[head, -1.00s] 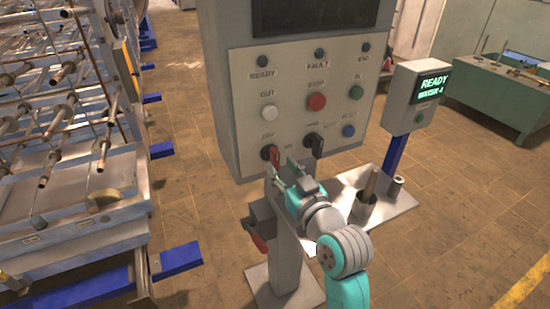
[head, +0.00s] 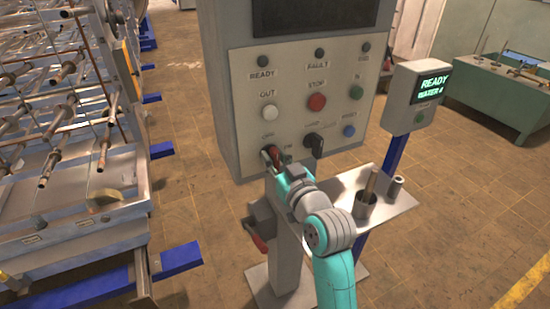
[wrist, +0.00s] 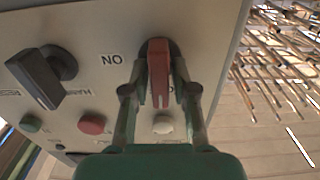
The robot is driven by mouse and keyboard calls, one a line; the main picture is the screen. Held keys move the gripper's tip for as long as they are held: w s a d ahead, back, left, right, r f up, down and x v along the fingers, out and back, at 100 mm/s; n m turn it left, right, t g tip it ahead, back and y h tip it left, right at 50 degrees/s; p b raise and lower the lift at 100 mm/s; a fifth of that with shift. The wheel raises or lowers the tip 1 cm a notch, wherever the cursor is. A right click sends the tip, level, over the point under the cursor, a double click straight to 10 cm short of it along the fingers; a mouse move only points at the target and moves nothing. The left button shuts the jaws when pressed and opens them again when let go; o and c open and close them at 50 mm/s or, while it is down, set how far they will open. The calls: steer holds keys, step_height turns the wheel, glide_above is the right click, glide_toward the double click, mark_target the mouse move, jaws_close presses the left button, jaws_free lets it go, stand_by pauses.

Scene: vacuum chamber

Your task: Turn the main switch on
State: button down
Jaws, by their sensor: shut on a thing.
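The main switch has a red handle (head: 271,154) at the lower left of the grey control panel (head: 240,98), with OFF lettered above it and ON to its right. In the wrist view the red handle (wrist: 158,72) stands upright between the two fingers, the ON label to its left and the other label mostly hidden by a finger. My gripper (head: 276,164) is at the switch, its fingers (wrist: 158,84) shut on the handle. The head view partly hides the fingertips, and the handle's exact angle is hard to tell there.
A black rotary switch (head: 314,143) sits close right of the red one. A white button (head: 270,112), red button (head: 317,102) and blue button (head: 349,131) are nearby. A metal shelf (head: 395,205) with a cup-like holder (head: 364,206) lies right of my arm.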

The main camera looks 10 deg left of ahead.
steer(key=shift+m, duration=0.3)
steer(key=m, duration=0.4)
steer(key=shift+w+d, duration=0.1)
steer(key=m, duration=0.4)
steer(key=shift+f+m, duration=0.15)
steer(key=shift+m, duration=0.25)
steer(key=m, duration=0.4)
steer(key=shift+w+d+f+m, duration=0.1)
steer(key=shift+d+m, duration=0.05)
steer(key=shift+m, duration=0.15)
steer(key=shift+f+m, duration=0.15)
steer(key=shift+m, duration=1.75)
steer(key=c, duration=1.1)
jaws_free()
